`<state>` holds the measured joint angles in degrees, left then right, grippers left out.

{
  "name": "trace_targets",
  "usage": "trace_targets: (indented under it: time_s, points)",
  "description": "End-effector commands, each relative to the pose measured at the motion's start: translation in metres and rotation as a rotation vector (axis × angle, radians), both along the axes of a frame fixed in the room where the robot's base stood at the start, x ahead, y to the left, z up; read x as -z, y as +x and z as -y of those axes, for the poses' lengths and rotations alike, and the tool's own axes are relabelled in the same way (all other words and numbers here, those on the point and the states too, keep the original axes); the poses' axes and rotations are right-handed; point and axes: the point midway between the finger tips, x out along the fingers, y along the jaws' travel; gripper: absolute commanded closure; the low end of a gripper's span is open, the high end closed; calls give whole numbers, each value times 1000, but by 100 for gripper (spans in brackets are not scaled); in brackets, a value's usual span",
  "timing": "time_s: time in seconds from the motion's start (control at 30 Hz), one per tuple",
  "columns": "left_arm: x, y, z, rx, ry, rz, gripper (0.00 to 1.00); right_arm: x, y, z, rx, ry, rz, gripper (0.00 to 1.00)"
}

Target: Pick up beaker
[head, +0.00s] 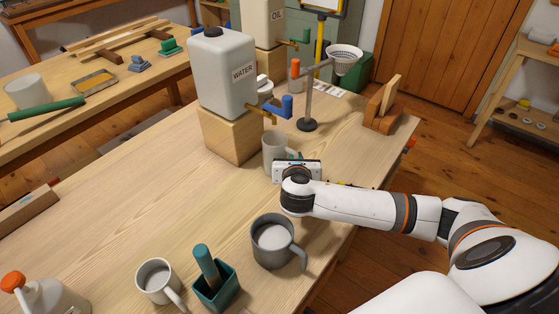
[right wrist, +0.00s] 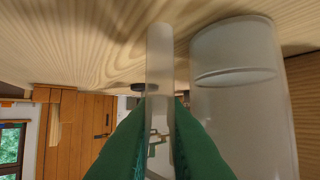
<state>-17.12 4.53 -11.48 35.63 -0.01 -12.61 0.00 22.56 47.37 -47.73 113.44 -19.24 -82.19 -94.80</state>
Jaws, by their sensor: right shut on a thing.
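The beaker is a light grey, mug-like cup (head: 275,150) standing upright beside the wooden block under the water tap. In the right wrist view, the beaker (right wrist: 242,95) is the large pale cylinder at the right. A narrow pale upright strip, seemingly its handle (right wrist: 160,55), is between my green fingers. My right gripper (right wrist: 160,105) is shut on that strip. In the head view, the gripper (head: 296,156) is at the beaker's right side, its fingers mostly hidden. I cannot tell whether the beaker's base touches the table. My left gripper is not in view.
A white WATER container (head: 222,75) sits on a wooden block (head: 228,135) behind the beaker, with its tap close above. A metal stand (head: 308,100) is just behind. A dark grey mug (head: 272,245) stands in front. The table's left middle is clear.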

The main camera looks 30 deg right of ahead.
Motion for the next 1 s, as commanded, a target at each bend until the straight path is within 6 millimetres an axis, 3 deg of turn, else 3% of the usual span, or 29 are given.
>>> trace_targets:
  time_s: [0.37,0.77,1.0]
  points:
    - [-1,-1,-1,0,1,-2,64,-7,0,0,0,0,1,100]
    - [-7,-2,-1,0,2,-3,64,-38,1,0,0,-1,3,100]
    - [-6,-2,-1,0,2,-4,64,-35,-25,11,1,-3,-1,100]
